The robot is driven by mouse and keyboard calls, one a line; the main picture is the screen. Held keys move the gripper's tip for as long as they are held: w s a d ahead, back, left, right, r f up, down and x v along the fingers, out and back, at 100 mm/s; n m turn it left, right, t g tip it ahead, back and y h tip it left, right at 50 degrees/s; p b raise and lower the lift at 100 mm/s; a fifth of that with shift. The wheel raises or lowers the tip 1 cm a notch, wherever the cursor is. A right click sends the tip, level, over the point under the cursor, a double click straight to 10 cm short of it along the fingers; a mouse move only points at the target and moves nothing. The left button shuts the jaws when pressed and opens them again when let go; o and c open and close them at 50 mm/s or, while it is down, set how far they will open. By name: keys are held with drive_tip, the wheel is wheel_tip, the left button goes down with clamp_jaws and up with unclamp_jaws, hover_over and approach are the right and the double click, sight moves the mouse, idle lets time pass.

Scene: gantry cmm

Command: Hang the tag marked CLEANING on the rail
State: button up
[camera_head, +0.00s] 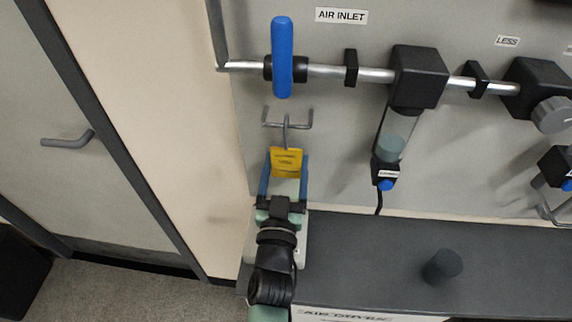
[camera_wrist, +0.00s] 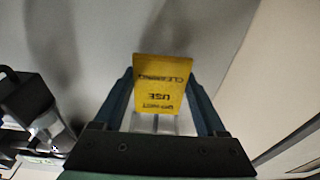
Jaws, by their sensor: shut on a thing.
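The yellow tag (camera_head: 286,162) is in my gripper (camera_head: 284,176), with a thin metal hook rising from its top. In the wrist view the tag (camera_wrist: 162,80) reads DO NOT USE CLEANING, upside down, between the two blue fingers of my gripper (camera_wrist: 160,100). My gripper is shut on it. A short grey metal rail (camera_head: 301,126) with upturned ends is on the panel, right above the tag. The hook's top overlaps the middle of the rail in the head view; I cannot tell whether they touch. The wrist view does not show the rail.
A blue valve handle (camera_head: 282,58) on a metal pipe (camera_head: 325,71) is above the rail. A filter unit (camera_head: 418,76) hangs on the pipe to the right. A dark cabinet top (camera_head: 400,245) juts out below right. The panel left of the tag is bare.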

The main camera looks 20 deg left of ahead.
drive_tip(key=o, duration=1)
drive_tip(key=shift+s, duration=0.1)
drive_tip(key=b+v, duration=0.3)
drive_tip(key=v, duration=0.9)
drive_tip(key=shift+s, duration=0.4)
drive_tip(key=shift+d+f, duration=0.1)
drive_tip(key=shift+f, duration=0.05)
